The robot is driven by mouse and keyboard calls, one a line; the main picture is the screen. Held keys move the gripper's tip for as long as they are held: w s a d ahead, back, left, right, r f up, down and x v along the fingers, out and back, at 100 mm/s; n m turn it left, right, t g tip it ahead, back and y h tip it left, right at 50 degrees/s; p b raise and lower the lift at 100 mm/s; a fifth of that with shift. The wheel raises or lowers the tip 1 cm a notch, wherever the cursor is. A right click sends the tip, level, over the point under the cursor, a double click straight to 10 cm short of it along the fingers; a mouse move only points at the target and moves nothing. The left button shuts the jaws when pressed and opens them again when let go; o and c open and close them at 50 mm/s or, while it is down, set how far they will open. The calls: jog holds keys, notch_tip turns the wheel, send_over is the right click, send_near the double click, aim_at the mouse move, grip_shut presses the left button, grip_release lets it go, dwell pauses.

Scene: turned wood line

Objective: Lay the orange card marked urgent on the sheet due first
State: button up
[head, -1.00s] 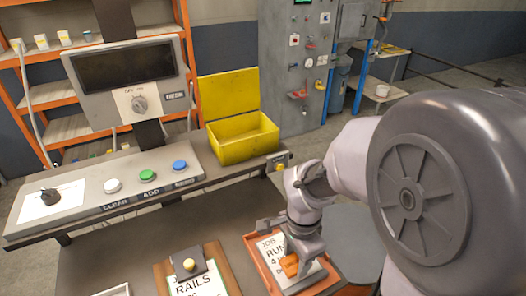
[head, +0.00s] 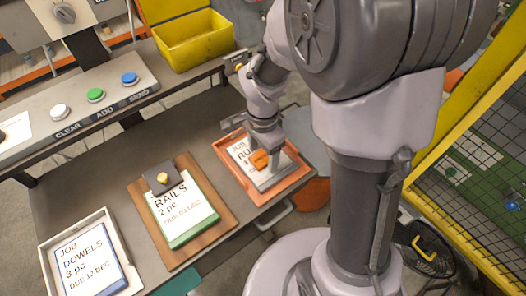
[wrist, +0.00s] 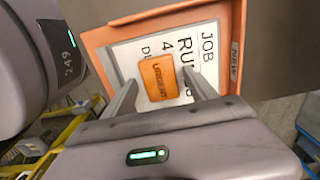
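The orange card marked URGENT (wrist: 158,80) lies flat on, or just above, the white job sheet (wrist: 202,45) reading "JOB RU… 4"; its due date is hidden. It also shows in the head view (head: 260,160). This sheet is in the orange tray (head: 290,184). My gripper (wrist: 165,84) is over the tray, its fingers apart on either side of the card, with gaps showing. The RAILS sheet (head: 182,208), 2 pc, due 03 DEC, is on a brown board (head: 150,240). The DOWELS sheet (head: 92,262), 3 pc, due 12 DEC, is in a white tray (head: 52,270).
A dark block with a yellow knob (head: 162,178) sits atop the RAILS sheet. A console with white, green and blue buttons (head: 96,95) and an open yellow box (head: 196,42) stand behind the bench. A yellow-framed mesh fence (head: 480,165) is at the right.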

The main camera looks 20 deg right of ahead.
aim_at(263, 158)
notch_tip(263, 158, up, 14)
jog(key=p, duration=0.4)
jog(key=s+a+r+n+t+y, duration=0.1)
jog(key=s+a+r+n+t, duration=0.1)
jog(key=s+r+n+t, duration=0.1)
jog(key=s+a+r+n+t+y, duration=0.1)
jog(key=s+a+r+n+t, duration=0.1)
jog(key=s+r+n, duration=0.4)
jog(key=s+n, duration=0.1)
jog(key=s, duration=0.2)
jog(key=shift+s+t, duration=0.4)
